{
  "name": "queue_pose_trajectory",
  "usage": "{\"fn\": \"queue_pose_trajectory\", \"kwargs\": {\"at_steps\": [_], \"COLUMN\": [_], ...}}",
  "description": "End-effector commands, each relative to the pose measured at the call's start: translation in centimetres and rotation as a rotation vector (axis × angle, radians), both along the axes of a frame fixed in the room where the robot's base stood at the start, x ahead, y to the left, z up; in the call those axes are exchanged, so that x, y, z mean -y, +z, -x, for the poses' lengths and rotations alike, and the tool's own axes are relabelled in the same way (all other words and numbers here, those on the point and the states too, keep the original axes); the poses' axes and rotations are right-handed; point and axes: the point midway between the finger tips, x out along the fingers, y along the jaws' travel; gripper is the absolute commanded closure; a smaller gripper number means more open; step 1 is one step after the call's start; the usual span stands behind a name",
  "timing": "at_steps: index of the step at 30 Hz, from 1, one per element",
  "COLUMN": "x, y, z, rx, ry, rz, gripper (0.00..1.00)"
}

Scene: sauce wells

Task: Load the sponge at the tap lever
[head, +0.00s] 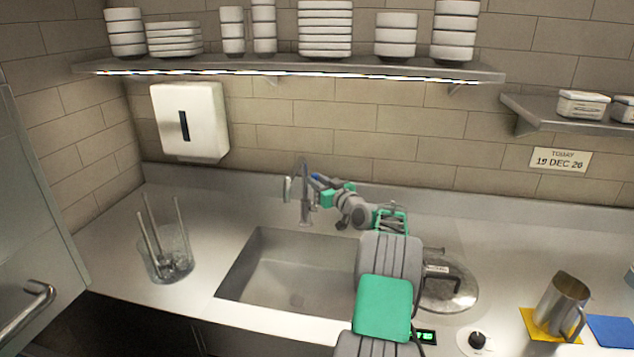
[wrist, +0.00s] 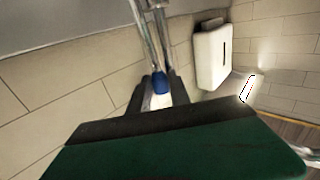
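The tap (head: 304,200) is a thin chrome post behind the sink (head: 262,265). My arm reaches over the sink's right side, and my gripper (head: 318,184) is right beside the tap's upper part. In the wrist view my gripper (wrist: 158,94) has a dark finger on each side of a small piece with a blue end (wrist: 160,83) and a white part below it. I cannot tell whether this piece is the tap lever or the sponge, or whether the fingers press on it. Chrome tubes (wrist: 150,35) rise just beyond. No sponge can be clearly made out.
A glass (head: 166,258) with metal utensils stands left of the sink. A round metal lid (head: 452,290) is partly behind my arm. A steel pitcher (head: 562,300) stands on a yellow mat at right, beside a blue mat (head: 612,331). A shelf (head: 290,67) overhangs the tap.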

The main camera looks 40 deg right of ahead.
Motion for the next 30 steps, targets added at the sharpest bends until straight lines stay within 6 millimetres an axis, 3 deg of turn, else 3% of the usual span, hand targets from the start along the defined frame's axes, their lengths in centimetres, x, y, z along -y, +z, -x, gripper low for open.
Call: {"fn": "queue_pose_trajectory", "kwargs": {"at_steps": [8, 30], "x": [-0.01, 0.05], "y": [0.01, -0.01], "z": [0.01, 0.06], "rx": [0.0, -0.001], "ry": [0.0, -0.001], "rz": [0.0, 0.0], "gripper": [1.0, 1.0]}}
